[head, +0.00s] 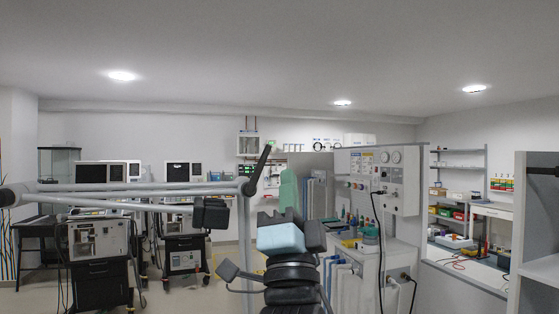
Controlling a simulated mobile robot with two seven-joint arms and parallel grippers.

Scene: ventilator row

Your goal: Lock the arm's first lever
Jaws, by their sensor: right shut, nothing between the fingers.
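A jointed support arm of pale grey tubes (130,187) runs across from the left edge to an elbow joint (247,187). A black lever (263,162) stands up from that elbow, its top tilted to the right. A round black joint (8,197) is at the tube's left end; I cannot tell if it has a lever. My right gripper (291,215), black, is shut and empty, below and right of the lever and apart from it in the picture. A light blue block (280,238) shows on its near side. My left gripper is not in view.
A black block (211,212) shows just below the tube, left of the elbow. Ventilator carts (100,245) and (184,250) stand behind at left. A grey machine with gauges (385,175) and a cluttered worktop are at right. A grey shelf frame (535,235) stands at the right edge.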

